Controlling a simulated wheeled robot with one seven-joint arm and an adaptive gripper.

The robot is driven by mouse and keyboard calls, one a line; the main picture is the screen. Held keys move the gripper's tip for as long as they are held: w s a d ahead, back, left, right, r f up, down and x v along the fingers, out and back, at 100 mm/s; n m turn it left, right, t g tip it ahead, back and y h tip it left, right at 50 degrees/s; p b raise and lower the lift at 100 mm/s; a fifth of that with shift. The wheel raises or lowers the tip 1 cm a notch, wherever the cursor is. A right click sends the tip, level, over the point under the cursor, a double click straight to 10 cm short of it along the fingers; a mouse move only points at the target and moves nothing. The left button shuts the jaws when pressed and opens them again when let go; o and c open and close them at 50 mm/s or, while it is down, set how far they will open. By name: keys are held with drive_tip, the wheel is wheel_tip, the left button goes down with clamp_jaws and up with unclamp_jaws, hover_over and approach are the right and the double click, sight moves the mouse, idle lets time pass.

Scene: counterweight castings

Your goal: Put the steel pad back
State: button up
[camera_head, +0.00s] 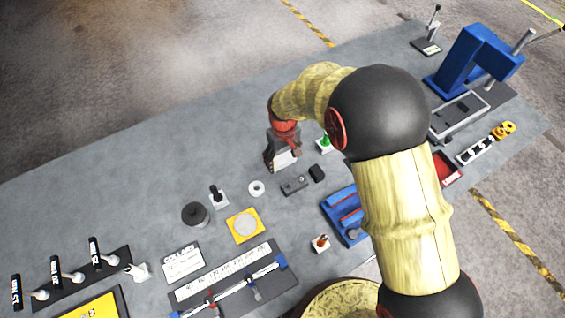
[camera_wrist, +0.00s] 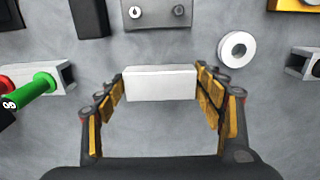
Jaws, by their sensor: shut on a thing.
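My gripper (camera_wrist: 161,84) is shut on a pale, plain rectangular block (camera_wrist: 161,83), held between its two fingertips. The block looks like the steel pad, though its material cannot be told for sure. In the head view my gripper (camera_head: 284,160) hangs over the far middle of the grey table, and the block's white face (camera_head: 285,159) shows at its lower end. Whether the block touches the table is not clear. A yellow square plate (camera_head: 245,225) with a round grey disc lies nearer, to the left of my gripper.
Around my gripper stand a green-handled piece (camera_wrist: 40,92), a black block (camera_wrist: 89,18), a grey block with two round fittings (camera_wrist: 158,13) and a white ring (camera_wrist: 238,49). A blue fixture (camera_head: 345,215) is partly hidden by my arm. The table's far left is bare.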

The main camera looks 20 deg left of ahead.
sight(283, 163)
drive_tip(key=shift+w+a+f, duration=0.2)
drive_tip(key=shift+a+f, duration=0.05)
drive_tip(key=shift+f, duration=1.6)
drive_tip(key=shift+f, duration=0.1)
drive_tip(key=o, duration=1.7)
drive_tip(key=shift+f, duration=0.1)
wheel_tip(283, 163, up, 12)
drive_tip(key=shift+r, duration=0.2)
